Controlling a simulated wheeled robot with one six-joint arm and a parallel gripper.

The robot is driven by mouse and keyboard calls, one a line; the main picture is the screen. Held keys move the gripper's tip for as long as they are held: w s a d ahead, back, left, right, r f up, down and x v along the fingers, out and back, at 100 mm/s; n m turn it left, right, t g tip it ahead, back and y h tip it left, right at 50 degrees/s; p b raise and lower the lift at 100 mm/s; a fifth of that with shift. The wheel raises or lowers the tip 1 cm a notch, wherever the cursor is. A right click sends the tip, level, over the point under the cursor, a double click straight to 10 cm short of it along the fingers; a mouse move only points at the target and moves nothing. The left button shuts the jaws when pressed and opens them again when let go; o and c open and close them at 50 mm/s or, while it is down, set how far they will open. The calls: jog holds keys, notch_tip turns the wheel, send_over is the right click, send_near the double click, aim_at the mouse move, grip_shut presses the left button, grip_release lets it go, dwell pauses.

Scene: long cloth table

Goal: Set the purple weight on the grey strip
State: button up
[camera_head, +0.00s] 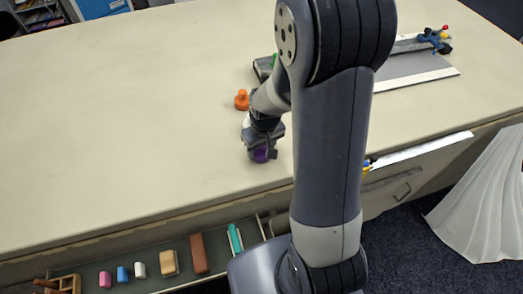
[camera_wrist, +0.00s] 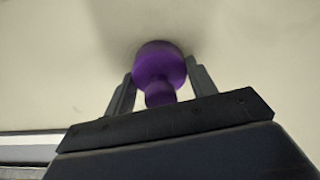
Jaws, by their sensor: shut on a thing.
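The purple weight (camera_wrist: 159,68) is between the two fingers of my gripper (camera_wrist: 160,82) in the wrist view, with its narrow neck toward the palm. In the head view the purple weight (camera_head: 261,155) shows under my gripper (camera_head: 262,146), close to the table's front edge. My gripper is shut on it. I cannot tell whether the weight touches the cloth. A grey strip with white edges (camera_head: 408,66) lies on the table at the right, partly hidden behind my arm.
An orange weight (camera_head: 242,100) stands left of my arm, near a dark object (camera_head: 264,68). A blue object with red and yellow parts (camera_head: 434,40) is at the grey strip's far end. An open drawer (camera_head: 125,265) holds several small blocks. The table's left side is clear.

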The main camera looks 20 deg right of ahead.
jog(key=c, duration=0.7)
jog(key=shift+w, duration=0.1)
grip_shut()
jog(key=shift+r, duration=0.15)
